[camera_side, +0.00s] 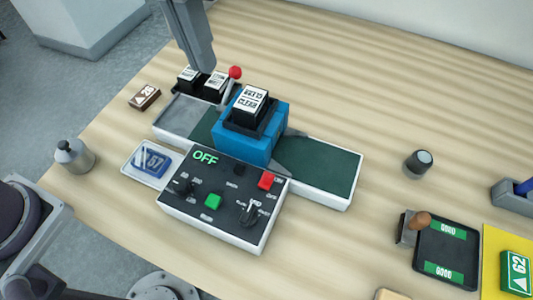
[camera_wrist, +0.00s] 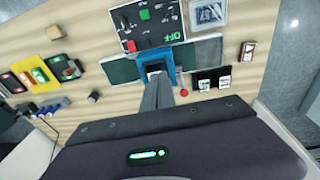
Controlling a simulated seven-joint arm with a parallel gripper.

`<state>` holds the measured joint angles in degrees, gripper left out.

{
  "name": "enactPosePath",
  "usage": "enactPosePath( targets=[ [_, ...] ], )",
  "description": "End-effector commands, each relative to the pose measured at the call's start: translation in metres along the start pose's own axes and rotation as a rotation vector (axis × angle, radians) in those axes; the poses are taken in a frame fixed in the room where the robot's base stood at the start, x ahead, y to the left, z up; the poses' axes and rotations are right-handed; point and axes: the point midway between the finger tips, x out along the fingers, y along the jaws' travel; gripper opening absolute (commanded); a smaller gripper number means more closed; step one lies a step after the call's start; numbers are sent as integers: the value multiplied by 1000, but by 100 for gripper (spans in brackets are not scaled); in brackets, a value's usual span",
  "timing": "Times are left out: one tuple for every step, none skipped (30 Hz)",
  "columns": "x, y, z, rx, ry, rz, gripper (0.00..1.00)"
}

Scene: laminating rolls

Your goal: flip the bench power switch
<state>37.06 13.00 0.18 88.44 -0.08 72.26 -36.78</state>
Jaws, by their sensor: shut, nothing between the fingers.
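The control box (camera_side: 225,200) is white with a black top panel and stands in front of the blue laminating unit (camera_side: 255,135). Its display (camera_side: 205,157) reads OFF in green. The panel carries a green button (camera_side: 213,201), a red button (camera_side: 266,181), a black knob (camera_side: 249,213) and smaller dark controls. I cannot tell which one is the bench power switch. In the wrist view the panel (camera_wrist: 150,30) shows at the top. My gripper (camera_side: 205,68) is shut and empty, above the back of the machine, apart from the panel. It also shows in the wrist view (camera_wrist: 158,80).
A lever with a red ball (camera_side: 235,72) stands beside black labelled blocks (camera_side: 215,88) near my gripper. A black labelled block (camera_side: 250,100) sits on the blue unit. A grey bottle (camera_side: 74,157) stands left, a stamp (camera_side: 418,222) and black tray (camera_side: 447,250) right.

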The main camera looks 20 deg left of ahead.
Motion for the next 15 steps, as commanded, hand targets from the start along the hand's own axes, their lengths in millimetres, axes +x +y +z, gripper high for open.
enactPosePath(
  targets=[
    [14, 26, 2, 9, -29, -17, 0],
    [20, 38, 3, 8, -43, -26, 0],
    [28, 53, 6, 6, -57, -37, 0],
    [34, 62, 9, 6, -66, -45, 0],
    [38, 69, 11, 5, -73, -51, 0],
    [43, 77, 13, 2, -79, -58, 0],
    [45, 81, 15, 3, -83, -61, 0],
    [48, 84, 16, 1, -86, -65, 0],
    [49, 87, 17, -1, -88, -67, 0],
    [50, 88, 17, -1, -88, -68, 0],
    [50, 88, 17, -2, -88, -68, 0],
    [50, 88, 17, -2, -88, -68, 0],
    [49, 88, 17, -2, -88, -67, 0],
    [49, 88, 17, -2, -88, -67, 0],
    [49, 88, 17, -2, -88, -67, 0]
  ],
)
